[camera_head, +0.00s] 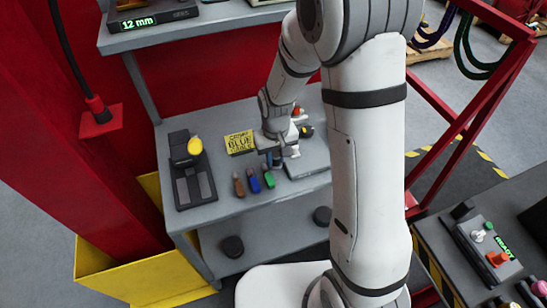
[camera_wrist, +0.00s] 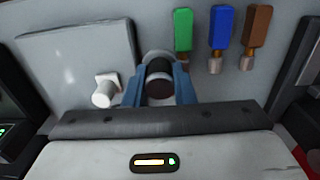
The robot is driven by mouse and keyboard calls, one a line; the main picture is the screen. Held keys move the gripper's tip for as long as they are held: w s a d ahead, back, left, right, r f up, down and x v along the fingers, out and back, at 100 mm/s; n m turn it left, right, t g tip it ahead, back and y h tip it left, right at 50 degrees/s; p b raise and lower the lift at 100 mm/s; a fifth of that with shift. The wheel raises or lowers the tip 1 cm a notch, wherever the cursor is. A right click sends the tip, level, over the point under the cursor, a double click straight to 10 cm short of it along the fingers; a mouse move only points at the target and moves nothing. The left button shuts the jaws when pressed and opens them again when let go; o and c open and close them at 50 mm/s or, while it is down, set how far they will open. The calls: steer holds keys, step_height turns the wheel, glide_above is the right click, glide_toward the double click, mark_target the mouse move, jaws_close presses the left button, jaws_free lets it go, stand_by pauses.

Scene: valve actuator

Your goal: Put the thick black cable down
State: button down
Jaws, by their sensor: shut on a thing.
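My gripper (camera_wrist: 160,88) is shut, with its blue fingers on both sides of a dark, round-ended piece that fits the thick black cable (camera_wrist: 159,78). A pale ring shows around this piece, and only its end is visible. In the head view my gripper (camera_head: 274,158) is low over the grey workbench (camera_head: 240,205), just behind the coloured-handled tools. The held piece cannot be made out there. I cannot tell whether it touches the bench.
Green (camera_head: 268,178), blue (camera_head: 253,181) and brown (camera_head: 238,185) handled tools lie close by. A yellow sign (camera_head: 239,142), a black device with a yellow knob (camera_head: 194,146) and a grey plate (camera_head: 307,160) are around. Another black cable (camera_head: 72,62) hangs left.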

steer(key=shift+f, duration=0.65)
steer(key=shift+f, duration=0.25)
steer(key=c, duration=1.2)
jaws_free()
steer(key=shift+r, duration=0.1)
